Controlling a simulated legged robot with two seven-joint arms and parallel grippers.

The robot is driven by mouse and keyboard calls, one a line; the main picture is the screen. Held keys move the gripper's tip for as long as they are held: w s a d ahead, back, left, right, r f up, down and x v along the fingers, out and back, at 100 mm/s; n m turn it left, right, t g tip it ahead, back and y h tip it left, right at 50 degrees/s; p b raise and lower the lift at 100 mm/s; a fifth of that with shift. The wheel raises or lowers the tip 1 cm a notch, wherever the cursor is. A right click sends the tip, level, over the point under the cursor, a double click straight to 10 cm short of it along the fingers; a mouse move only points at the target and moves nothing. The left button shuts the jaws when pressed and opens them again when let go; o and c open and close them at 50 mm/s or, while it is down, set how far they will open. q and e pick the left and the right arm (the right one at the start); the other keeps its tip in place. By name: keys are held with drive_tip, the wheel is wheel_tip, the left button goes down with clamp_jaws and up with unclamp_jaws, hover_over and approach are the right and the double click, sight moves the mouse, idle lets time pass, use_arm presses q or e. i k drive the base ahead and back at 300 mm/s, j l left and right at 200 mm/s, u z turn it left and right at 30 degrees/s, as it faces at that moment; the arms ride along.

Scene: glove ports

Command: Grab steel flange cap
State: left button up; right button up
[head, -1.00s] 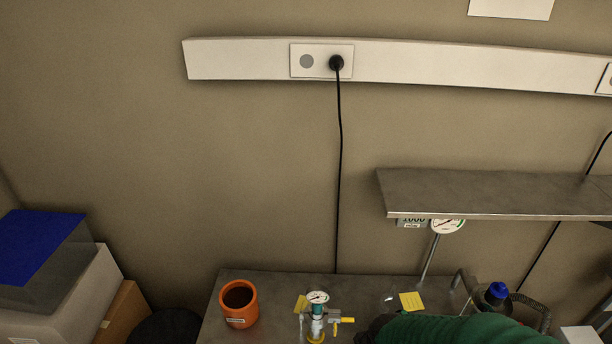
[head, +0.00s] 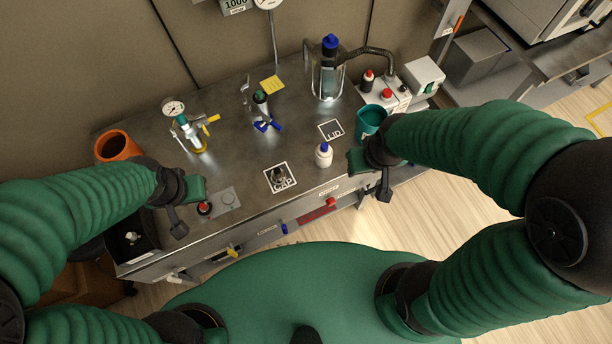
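In the head view, a small dark metallic piece (head: 280,174) sits on the white-framed square marked CAP (head: 290,187), near the front middle of the steel bench. It looks like the steel flange cap, but it is too small to make out fully. My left gripper (head: 188,205) is left of it, over the bench's front left part by a red button. My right gripper (head: 371,175) is right of it, by the bench's front edge and a teal cup. Both grippers are apart from the piece and no held object shows. Their finger gaps are unclear.
A white bottle (head: 323,155) stands between the CAP square and my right gripper. The LID square (head: 331,129) looks bare. A teal cup (head: 370,122), blue-topped vessel (head: 329,68), gauge fitting (head: 185,128) and orange pot (head: 117,147) stand around. The bench middle is mostly clear.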

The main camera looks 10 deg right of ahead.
sight(278, 177)
drive_tip(key=u, duration=0.8)
drive_tip(key=k+l+u, duration=0.1)
drive_tip(key=l+u, duration=0.3)
drive_tip(key=k+l+u, duration=0.15)
drive_tip(key=u, duration=0.2)
